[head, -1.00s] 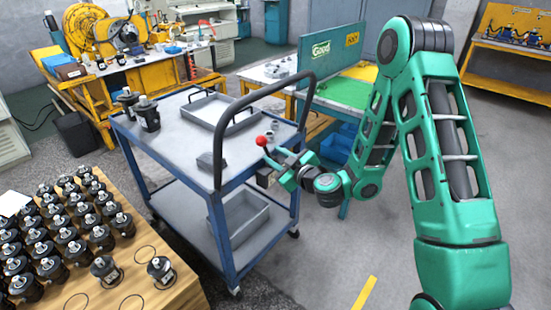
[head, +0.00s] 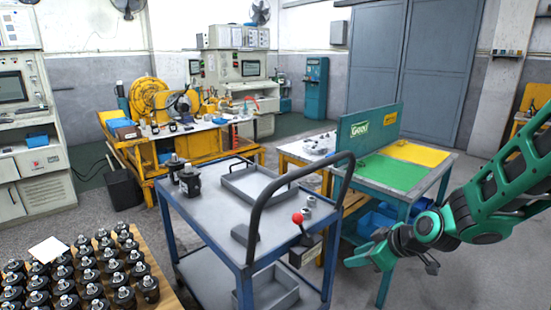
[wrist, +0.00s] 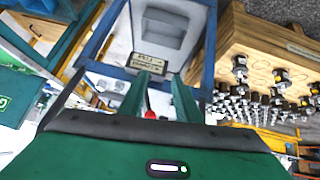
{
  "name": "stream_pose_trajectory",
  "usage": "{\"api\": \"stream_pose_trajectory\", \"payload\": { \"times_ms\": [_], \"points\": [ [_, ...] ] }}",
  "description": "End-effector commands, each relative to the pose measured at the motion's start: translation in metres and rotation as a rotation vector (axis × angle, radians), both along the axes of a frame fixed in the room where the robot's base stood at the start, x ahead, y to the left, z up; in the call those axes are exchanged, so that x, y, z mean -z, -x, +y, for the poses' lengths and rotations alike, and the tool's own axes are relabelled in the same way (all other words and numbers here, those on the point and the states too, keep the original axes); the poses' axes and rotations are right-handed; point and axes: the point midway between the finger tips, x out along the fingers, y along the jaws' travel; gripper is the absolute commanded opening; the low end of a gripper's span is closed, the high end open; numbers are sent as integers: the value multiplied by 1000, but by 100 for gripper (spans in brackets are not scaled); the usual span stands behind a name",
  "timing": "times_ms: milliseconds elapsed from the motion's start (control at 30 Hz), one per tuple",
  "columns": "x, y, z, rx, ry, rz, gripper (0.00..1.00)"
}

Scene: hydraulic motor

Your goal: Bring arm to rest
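My green arm (head: 500,190) enters the head view from the right edge, bent at a dark joint, with its lower links extending left. My gripper (head: 362,262) is at its end, right of the blue cart's (head: 205,230) handle and in front of the green-and-yellow sorting table (head: 400,172). In the wrist view the two green fingers of my gripper (wrist: 162,90) stand apart with a gap between them, and nothing is held. The cart's red-knobbed lever (head: 298,219) is left of the gripper, apart from it; the red knob also shows between the fingers in the wrist view (wrist: 150,103).
Two black motors (head: 188,182) and a grey tray (head: 250,183) are on the cart. A wooden table (head: 160,275) with several motors is at the lower left. A yellow workbench (head: 160,150) stands behind. Some grey floor is clear at the lower right.

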Motion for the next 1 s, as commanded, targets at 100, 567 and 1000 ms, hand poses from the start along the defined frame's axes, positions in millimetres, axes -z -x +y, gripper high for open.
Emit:
{"api": "stream_pose_trajectory", "payload": {
  "times_ms": [100, 567, 1000],
  "points": [
    [-11, 35, -46, 144, 40, 135, 30],
    [-61, 232, -174, 969, 11, 633, 30],
    [-79, 309, -183, 1291, -70, 797, 30]
  ]
}}
